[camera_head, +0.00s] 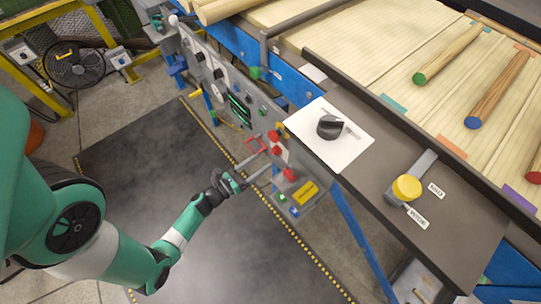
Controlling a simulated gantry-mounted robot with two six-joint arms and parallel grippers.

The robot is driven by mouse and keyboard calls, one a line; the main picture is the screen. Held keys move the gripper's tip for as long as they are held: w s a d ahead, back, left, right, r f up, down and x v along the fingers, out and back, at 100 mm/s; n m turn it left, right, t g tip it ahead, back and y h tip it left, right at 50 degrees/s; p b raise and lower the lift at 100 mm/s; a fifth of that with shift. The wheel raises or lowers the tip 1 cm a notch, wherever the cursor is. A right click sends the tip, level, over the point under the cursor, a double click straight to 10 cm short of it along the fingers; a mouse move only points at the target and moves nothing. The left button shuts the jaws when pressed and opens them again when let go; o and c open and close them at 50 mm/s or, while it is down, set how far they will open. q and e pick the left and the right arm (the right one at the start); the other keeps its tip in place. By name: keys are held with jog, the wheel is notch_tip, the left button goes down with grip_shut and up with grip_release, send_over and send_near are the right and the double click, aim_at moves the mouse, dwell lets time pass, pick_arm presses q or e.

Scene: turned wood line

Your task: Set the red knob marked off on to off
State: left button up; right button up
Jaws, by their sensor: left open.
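Several small red controls sit on the side panel below the table edge. One red knob-like part (290,174) is on a grey box at the panel's near end, and another red part (276,150) is a little above it. I cannot read an off or on marking on either, nor tell their setting. My left gripper (264,162) reaches in from the left, open, with its fingers pointing at the panel close to these red parts. I cannot tell whether it touches one. My right gripper is not in view.
Wooden rods lie on the slatted table. The dark floor mat (150,170) is clear.

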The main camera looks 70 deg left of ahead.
aim_at(272, 154)
pick_arm(q)
jog(key=b+x, duration=0.1)
jog(key=x, duration=0.4)
jog(key=shift+w+a, duration=0.2)
jog(key=shift+w, duration=0.15)
grip_shut()
